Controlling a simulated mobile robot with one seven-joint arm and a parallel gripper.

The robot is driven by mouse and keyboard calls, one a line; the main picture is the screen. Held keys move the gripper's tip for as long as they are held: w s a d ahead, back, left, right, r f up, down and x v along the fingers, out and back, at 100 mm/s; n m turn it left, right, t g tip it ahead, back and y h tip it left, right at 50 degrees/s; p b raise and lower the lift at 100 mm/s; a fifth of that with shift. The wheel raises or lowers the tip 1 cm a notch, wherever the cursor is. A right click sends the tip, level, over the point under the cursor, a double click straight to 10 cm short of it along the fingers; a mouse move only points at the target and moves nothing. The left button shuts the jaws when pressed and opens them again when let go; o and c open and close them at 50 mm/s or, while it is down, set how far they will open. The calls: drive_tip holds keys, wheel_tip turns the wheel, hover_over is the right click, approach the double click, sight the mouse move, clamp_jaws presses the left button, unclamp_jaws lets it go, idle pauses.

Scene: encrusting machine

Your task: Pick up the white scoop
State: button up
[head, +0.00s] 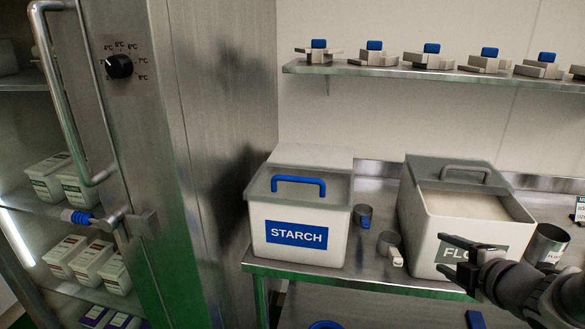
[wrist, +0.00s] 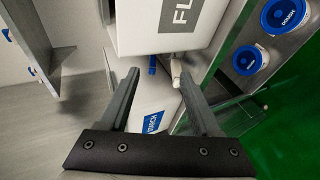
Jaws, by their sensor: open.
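The white scoop (head: 391,246) lies on the steel table in the gap between the starch bin and the flour bin, its pale handle toward the front edge. In the wrist view its white handle (wrist: 176,72) shows near the tip of the right finger; the rest is mostly hidden. My gripper (head: 441,253) is open and empty, in front of the flour bin and to the right of the scoop in the head view. In the wrist view the scoop handle is beyond the open fingers (wrist: 160,74), and I cannot tell the exact distance.
The starch bin (head: 333,211) is left of the scoop, the flour bin (head: 415,209) right. A blue scoop (head: 363,214) lies behind, close by. A metal cup (head: 549,245) stands at right. A wall shelf (head: 345,69) holds several blue-topped items. A steel fridge (head: 225,130) stands at left.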

sight(392, 251)
drive_tip(key=w+a+f+b, duration=0.1)
drive_tip(key=w+f, duration=0.2)
drive_tip(key=w+a+f+n+y+b, duration=0.1)
drive_tip(key=w+f, duration=0.2)
drive_tip(key=w+a+f+n+y+b, duration=0.1)
drive_tip(key=w+f+b, duration=0.1)
drive_tip(key=w+f, duration=0.1)
drive_tip(key=shift+a, duration=0.3)
drive_tip(key=x, duration=0.2)
drive_tip(key=b+x, duration=0.1)
drive_tip(key=x, duration=0.1)
drive_tip(key=shift+a+f, duration=0.1)
drive_tip(key=shift+a, duration=0.35)
drive_tip(key=shift+w+f, duration=0.15)
drive_tip(key=shift+w, duration=0.4)
clamp_jaws()
